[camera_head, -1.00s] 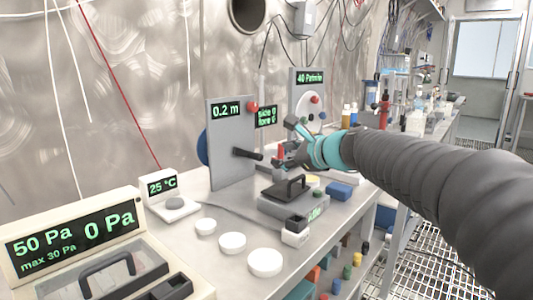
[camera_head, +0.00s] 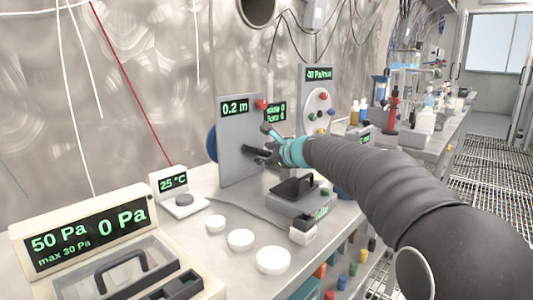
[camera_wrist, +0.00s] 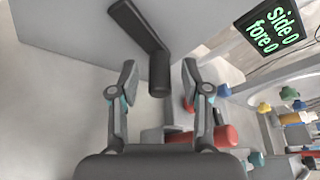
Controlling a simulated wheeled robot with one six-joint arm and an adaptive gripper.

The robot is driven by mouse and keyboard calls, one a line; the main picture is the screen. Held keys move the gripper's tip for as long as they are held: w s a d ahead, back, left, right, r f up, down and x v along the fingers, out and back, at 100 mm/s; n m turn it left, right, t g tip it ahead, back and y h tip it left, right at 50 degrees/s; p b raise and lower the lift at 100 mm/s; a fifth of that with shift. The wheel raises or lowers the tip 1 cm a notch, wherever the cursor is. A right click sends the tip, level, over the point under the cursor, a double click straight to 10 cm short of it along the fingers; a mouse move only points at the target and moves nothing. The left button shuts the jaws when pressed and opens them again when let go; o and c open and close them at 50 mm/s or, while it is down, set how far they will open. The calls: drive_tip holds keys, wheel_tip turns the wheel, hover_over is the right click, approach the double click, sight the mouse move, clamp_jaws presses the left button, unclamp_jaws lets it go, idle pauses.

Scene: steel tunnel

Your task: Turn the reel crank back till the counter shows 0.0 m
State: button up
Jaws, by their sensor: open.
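The reel panel (camera_head: 238,143) is an upright grey plate with a blue disc (camera_head: 212,144) behind it and a red knob (camera_head: 261,104) at its top right. Its counter (camera_head: 233,109) reads 0.2 m. The dark crank arm (camera_wrist: 138,24) shows in the wrist view, with its round handle (camera_wrist: 159,75) ending between my open fingers. My gripper (camera_wrist: 160,82) has one finger on either side of the handle, with visible gaps. In the head view my gripper (camera_head: 268,150) is close to the panel's front and partly hides the crank.
A grey device with a black handle (camera_head: 294,188) stands just below my gripper. Several white round lids (camera_head: 240,240) lie in front. A display reading side 0, fore 0 (camera_wrist: 270,28) and a panel with coloured knobs (camera_head: 316,105) stand beyond. A red rounded part (camera_wrist: 205,137) is below my right finger.

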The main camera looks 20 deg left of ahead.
drive_tip(key=shift+a, duration=0.1)
clamp_jaws()
drive_tip(key=shift+n+b, duration=0.3)
drive_tip(key=shift+b, duration=0.4)
drive_tip(key=shift+w+b, duration=0.1)
drive_tip(key=shift+b, duration=0.4)
drive_tip(key=n+b, duration=0.1)
drive_tip(key=n+t+b, duration=0.1)
drive_tip(key=b, duration=0.1)
drive_tip(key=shift+r, duration=0.35)
drive_tip(key=r+n+t+b, duration=0.1)
drive_tip(key=n+b, duration=0.1)
drive_tip(key=b, duration=0.2)
drive_tip(key=shift+r+b, duration=0.2)
drive_tip(key=shift+b, duration=0.15)
drive_tip(key=shift+r+n+t+y+b, duration=0.3)
drive_tip(key=shift+r+n+t+b, duration=0.25)
drive_tip(key=shift+n+b, duration=0.4)
drive_tip(key=shift+r, duration=0.15)
